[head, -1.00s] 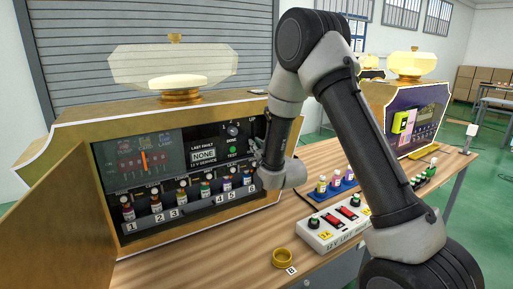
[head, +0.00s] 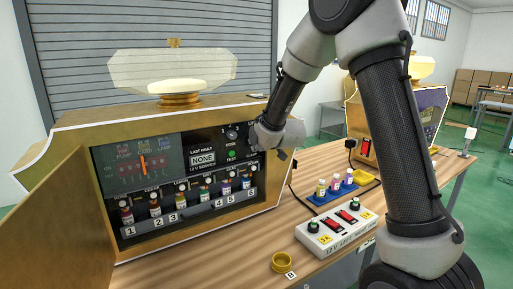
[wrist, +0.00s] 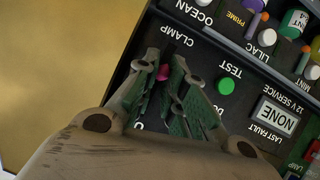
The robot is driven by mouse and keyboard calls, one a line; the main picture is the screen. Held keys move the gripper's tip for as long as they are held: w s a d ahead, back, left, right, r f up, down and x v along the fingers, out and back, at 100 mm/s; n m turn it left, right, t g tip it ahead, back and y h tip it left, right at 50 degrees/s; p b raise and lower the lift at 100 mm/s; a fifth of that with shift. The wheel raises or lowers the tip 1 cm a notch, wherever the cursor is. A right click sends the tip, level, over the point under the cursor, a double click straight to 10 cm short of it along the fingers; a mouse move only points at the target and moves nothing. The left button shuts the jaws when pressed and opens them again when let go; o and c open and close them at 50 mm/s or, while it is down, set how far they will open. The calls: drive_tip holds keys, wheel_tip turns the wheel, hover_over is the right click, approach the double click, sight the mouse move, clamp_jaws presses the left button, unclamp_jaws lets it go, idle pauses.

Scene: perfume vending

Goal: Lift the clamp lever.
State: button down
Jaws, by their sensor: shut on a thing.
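The clamp lever (wrist: 163,72) shows as a small pink-red tip beside the CLAMP label in the wrist view. My gripper (wrist: 170,77) has its two fingers around it and is shut on it. The lever's shaft and its exact angle are mostly hidden by the fingers. In the head view my gripper (head: 256,134) is at the upper right of the machine's black panel (head: 205,139), and it hides the lever.
The green TEST button (wrist: 226,86) is close beside the fingers. Numbered bottles (head: 155,205) stand along the lower panel. An open door (head: 65,215) is at the left.

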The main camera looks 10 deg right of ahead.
drive_tip(key=shift+r+g, duration=0.4)
drive_tip(key=shift+g, duration=0.1)
drive_tip(key=c, duration=1.6)
unclamp_jaws()
drive_tip(key=shift+a, duration=0.1)
drive_tip(key=shift+c, duration=0.2)
drive_tip(key=v, duration=1.2)
drive_tip(key=shift+a+r, duration=0.1)
